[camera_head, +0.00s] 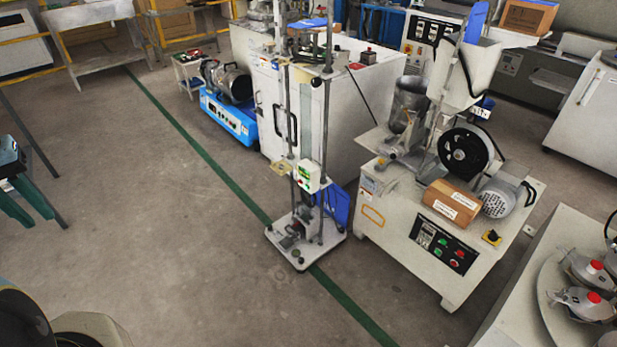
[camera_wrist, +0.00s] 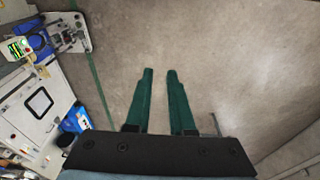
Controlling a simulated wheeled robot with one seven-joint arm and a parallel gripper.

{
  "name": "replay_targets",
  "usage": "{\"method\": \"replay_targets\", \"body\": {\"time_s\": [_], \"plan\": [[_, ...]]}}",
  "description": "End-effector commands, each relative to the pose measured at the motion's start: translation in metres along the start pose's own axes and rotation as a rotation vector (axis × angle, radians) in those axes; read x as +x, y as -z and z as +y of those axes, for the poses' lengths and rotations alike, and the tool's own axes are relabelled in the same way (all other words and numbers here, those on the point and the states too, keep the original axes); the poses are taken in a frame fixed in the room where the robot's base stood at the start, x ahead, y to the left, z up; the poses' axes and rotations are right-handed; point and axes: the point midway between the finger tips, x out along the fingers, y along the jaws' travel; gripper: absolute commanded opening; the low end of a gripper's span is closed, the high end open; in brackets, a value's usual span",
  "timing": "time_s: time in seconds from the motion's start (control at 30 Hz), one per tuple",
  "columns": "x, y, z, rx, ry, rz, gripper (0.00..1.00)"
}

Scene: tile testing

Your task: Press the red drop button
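The drop-test stand (camera_head: 335,235) has tall posts on a white base and stands on the floor in the middle of the head view. A small white control box (camera_head: 307,177) with a green panel is fixed to its posts. The box also shows at the left edge of the wrist view (camera_wrist: 17,48). Its buttons are too small to tell apart surely. My gripper (camera_head: 41,219) is at the far left of the head view, well apart from the box. In the wrist view its two green fingers (camera_wrist: 160,71) are apart with nothing between them, over bare floor.
A cream machine (camera_head: 375,235) with its own red and green buttons stands right of the stand. A white cabinet (camera_head: 345,115) and a blue-based machine (camera_head: 232,122) are behind it. The floor (camera_head: 150,220) left of the stand is clear, crossed by a green line.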

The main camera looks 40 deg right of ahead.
Motion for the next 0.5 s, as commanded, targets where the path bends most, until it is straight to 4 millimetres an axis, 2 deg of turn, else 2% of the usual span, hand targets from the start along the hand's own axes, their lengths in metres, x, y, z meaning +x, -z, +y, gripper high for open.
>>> {"method": "replay_targets", "body": {"time_s": [0.03, 0.17, 0.5], "plan": [[0.0000, 0.0000, 0.0000, 0.000, 0.000, 0.000, 0.15], [0.0000, 0.0000, 0.0000, 0.000, 0.000, 0.000, 0.00], [0.0000, 0.0000, 0.0000, 0.000, 0.000, 0.000, 0.00]]}}
